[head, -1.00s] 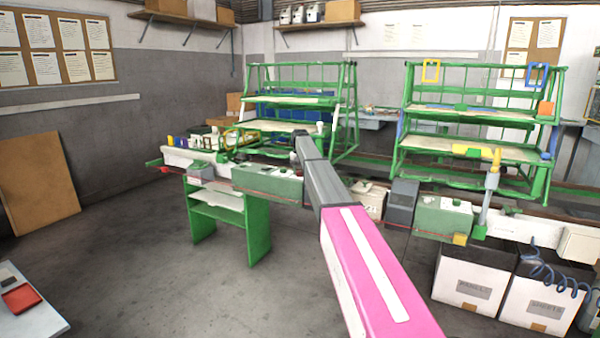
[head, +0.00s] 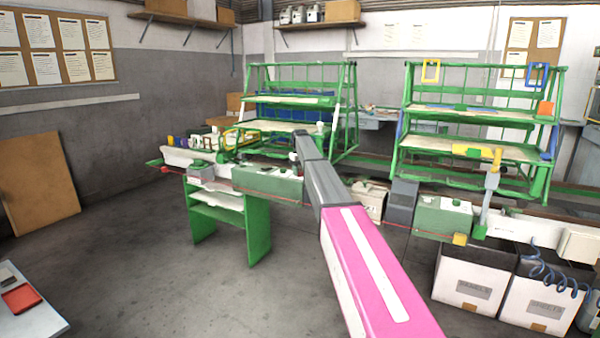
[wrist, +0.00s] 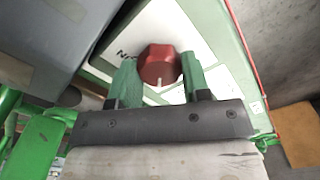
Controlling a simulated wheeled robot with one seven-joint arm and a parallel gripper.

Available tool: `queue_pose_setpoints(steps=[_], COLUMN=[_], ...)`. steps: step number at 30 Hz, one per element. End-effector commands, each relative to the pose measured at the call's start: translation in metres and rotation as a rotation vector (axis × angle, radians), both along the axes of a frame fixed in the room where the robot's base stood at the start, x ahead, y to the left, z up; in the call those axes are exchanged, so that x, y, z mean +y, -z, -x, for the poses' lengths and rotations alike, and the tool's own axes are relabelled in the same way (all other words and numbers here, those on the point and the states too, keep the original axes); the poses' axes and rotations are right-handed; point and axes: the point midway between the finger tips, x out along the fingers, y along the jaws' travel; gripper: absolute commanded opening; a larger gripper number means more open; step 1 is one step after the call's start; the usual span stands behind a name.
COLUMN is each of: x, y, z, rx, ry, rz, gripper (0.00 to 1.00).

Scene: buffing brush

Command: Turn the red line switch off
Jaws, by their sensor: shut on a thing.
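The red line switch (wrist: 160,64) is a faceted red knob in the wrist view. It sits on a pale plate (wrist: 190,38) on a green housing. A short white mark on the knob points down the picture, toward my gripper's body. Dark lettering, partly covered, shows on the plate left of the knob. My gripper (wrist: 160,73) has its two green fingers shut on the knob, one on each side. In the head view my pink and grey arm reaches toward the line, and neither the gripper nor the red knob can be made out there.
Green boxes (head: 270,186) stand along the line, with a grey box (head: 401,203) near the arm. Green racks (head: 300,101) stand behind. White cartons (head: 470,283) are below at right. A green stand (head: 256,228) is at left, with open floor in front.

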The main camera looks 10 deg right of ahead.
Motion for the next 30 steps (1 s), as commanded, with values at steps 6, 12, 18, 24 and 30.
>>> queue_pose_setpoints(steps=[6,12,18,24,30], x=[0.000,0.000,0.000,0.000,0.000], y=[-0.001,-0.001,0.000,-0.004,-0.025], z=[0.000,0.000,0.000,0.000,-0.001], rx=[-0.001,-0.001,-0.001,-0.001,-0.002], ry=[-0.004,-0.003,-0.002,-0.002,-0.002], rz=[0.001,0.001,0.000,0.001,0.000], gripper=[0.20,0.69,0.69,0.69,0.69])
